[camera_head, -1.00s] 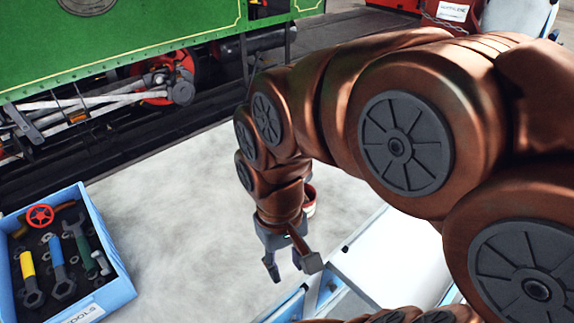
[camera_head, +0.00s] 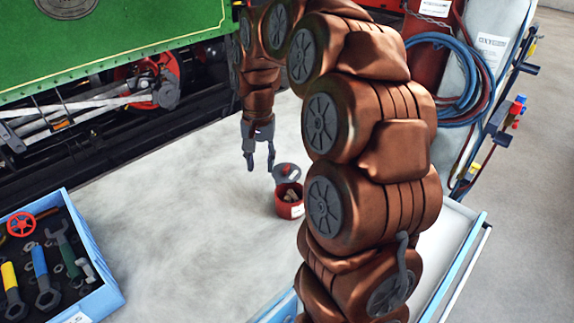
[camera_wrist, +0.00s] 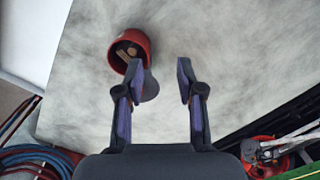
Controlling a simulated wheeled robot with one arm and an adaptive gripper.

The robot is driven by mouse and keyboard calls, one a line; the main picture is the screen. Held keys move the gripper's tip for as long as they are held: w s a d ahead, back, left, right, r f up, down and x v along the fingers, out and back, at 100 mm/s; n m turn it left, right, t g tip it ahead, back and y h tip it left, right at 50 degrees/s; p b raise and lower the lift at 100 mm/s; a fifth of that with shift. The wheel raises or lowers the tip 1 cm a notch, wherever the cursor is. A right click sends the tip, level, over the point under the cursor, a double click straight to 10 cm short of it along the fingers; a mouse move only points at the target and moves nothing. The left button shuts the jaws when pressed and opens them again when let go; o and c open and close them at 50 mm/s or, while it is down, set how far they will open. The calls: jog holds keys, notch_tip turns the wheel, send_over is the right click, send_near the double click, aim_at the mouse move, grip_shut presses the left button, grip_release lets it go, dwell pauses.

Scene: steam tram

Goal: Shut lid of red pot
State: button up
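The red pot (camera_head: 289,207) stands on the pale worktop, with small brownish pieces inside. Its grey lid (camera_head: 288,173) is open, raised at the pot's far side, with a small red spot on it. My gripper (camera_head: 260,168) is open and empty, pointing down just left of the lid. In the wrist view the pot (camera_wrist: 128,50) is at upper left, beyond the left finger. The lid (camera_wrist: 150,88) is partly hidden behind that finger. The open fingers (camera_wrist: 158,78) have bare worktop between them. I cannot tell whether a finger touches the lid.
A blue tool box (camera_head: 98,262) with wrenches and a red valve wheel is at left. The green tram (camera_head: 120,38) stands behind the worktop (camera_head: 190,215). Blue and red hoses (camera_head: 462,85) and a red cylinder are at right. The worktop's middle is clear.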

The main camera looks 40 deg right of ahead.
aim_at(287, 166)
jog(key=w+d+f+m, duration=0.1)
jog(key=w+d, duration=0.1)
jog(key=d, duration=0.2)
jog(key=w+d+f+m, duration=0.2)
jog(key=d, duration=0.2)
jog(key=w+d+f+m, duration=0.2)
jog(key=w+d, duration=0.1)
jog(key=d, duration=0.2)
jog(key=shift+d, duration=0.1)
jog(key=shift+d+f, duration=0.15)
jog(key=shift+f, duration=0.05)
jog(key=shift+f+p, duration=1.15)
jog(key=shift+f, duration=2.6)
jog(key=shift+c, duration=0.2)
grip_shut()
